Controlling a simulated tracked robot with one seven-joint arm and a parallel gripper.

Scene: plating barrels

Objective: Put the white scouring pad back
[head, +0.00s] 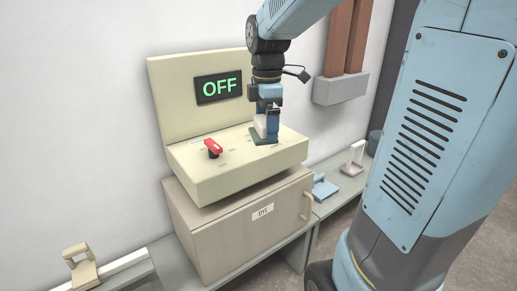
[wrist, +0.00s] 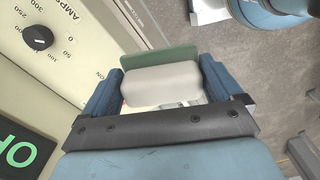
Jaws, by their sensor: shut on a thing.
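The white scouring pad (wrist: 162,84) is a pale, rounded block between the two blue fingers of my gripper (wrist: 160,92) in the wrist view. My gripper is shut on its sides. A flat green layer (wrist: 160,58) shows along its far edge. In the head view my gripper (head: 267,125) points down over the right part of the cream control panel's sloping top (head: 240,165). I cannot tell whether the green layer touches the panel.
A red-handled switch (head: 213,147) stands left of the gripper, below a display (head: 218,87) reading OFF. A beige cabinet (head: 240,230) is underneath. A blue stand (head: 324,188), a pinkish stand (head: 353,164) and a beige stand (head: 80,268) are on the low grey ledges.

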